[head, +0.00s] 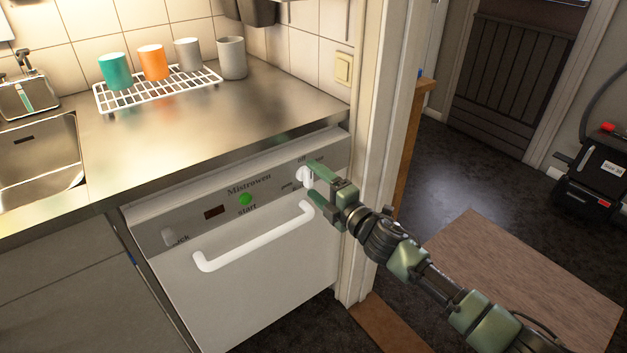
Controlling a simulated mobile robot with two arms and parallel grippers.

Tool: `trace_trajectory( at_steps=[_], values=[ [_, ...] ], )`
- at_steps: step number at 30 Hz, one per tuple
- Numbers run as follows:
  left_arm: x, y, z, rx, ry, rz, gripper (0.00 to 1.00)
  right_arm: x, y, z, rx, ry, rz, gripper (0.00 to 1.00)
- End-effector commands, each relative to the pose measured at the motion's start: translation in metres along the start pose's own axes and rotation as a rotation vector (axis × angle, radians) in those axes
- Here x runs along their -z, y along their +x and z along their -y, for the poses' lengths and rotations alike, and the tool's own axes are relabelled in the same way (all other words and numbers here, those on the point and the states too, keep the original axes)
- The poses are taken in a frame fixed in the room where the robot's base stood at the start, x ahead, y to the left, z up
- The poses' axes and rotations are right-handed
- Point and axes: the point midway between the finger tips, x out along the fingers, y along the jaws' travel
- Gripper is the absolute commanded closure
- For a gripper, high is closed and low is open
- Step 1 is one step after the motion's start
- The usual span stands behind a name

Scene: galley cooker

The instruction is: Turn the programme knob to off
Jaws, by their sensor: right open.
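The programme knob (303,175) is a small white knob at the right end of the grey control panel (275,181) on the dishwasher front. Small markings, one reading "off", surround it; I cannot read exactly where the knob points. My right gripper (311,178) is open, with one green finger above and one below the knob's right side. I cannot tell whether the fingers touch it. The arm comes in from the lower right. My left gripper is not in view.
A white door handle (254,242) juts out just below the panel. A green start button (246,199) sits mid-panel. The steel worktop (180,135) overhangs above, holding a white rack (160,92) with cups. A door frame (382,150) stands close on the right.

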Motion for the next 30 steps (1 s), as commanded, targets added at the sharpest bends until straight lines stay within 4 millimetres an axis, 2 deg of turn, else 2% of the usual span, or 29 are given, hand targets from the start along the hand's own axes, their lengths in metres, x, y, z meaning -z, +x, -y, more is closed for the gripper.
trace_trajectory(
  at_steps=[6, 12, 27, 30],
  values=[
    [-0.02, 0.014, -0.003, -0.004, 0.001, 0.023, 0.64, 0.0, -0.04, 0.0, 0.003, 0.0, -0.001, 0.25],
    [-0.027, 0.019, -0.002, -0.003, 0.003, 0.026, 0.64, 0.0, -0.063, 0.001, 0.002, 0.0, 0.0, 0.25],
    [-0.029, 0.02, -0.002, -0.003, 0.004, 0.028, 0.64, 0.0, -0.067, 0.0, 0.001, -0.001, 0.0, 0.25],
    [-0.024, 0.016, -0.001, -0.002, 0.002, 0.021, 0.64, 0.003, -0.069, 0.003, 0.006, 0.033, 0.016, 0.25]
  ],
)
